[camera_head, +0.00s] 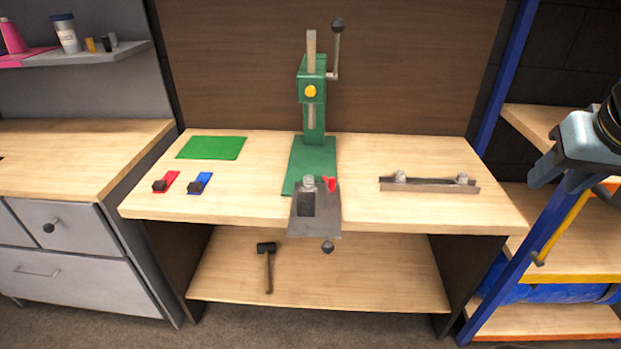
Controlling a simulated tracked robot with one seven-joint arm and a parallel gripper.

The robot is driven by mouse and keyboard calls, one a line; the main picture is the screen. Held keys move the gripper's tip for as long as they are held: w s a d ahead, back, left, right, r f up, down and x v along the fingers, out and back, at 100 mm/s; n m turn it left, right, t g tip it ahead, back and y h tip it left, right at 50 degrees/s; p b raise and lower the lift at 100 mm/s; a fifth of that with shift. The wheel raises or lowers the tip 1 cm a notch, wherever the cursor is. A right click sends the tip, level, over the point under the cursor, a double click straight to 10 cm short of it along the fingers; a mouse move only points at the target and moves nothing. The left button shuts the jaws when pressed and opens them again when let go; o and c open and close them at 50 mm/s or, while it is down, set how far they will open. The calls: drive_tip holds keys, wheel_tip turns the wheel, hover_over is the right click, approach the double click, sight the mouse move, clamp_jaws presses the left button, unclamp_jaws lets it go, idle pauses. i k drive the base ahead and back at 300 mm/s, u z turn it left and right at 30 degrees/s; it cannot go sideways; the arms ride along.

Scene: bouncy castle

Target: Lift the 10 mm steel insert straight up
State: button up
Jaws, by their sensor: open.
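Several small silver metal pieces that could be the 10 mm steel insert show on the workbench; I cannot read any size. One silver piece (308,184) is at the back of the grey plate in front of the green press. Two more sit on the dark metal bar at the right, a left one (400,177) and a right one (462,179). My gripper (556,181) is at the right edge of the view, in front of the shelf rack, open and well apart from all these pieces. No object shows between its fingers.
The green press (312,90) stands at mid-bench with its lever raised. The grey plate (327,215) overhangs the front edge. A mallet (267,265) lies on the lower shelf. A blue rack post (505,75) stands right.

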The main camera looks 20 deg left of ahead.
sight(308, 184)
drive_tip(key=u, duration=0.1)
drive_tip(key=k, duration=1)
drive_tip(key=u, duration=0.4)
drive_tip(key=i, duration=1)
drive_tip(key=z, duration=0.05)
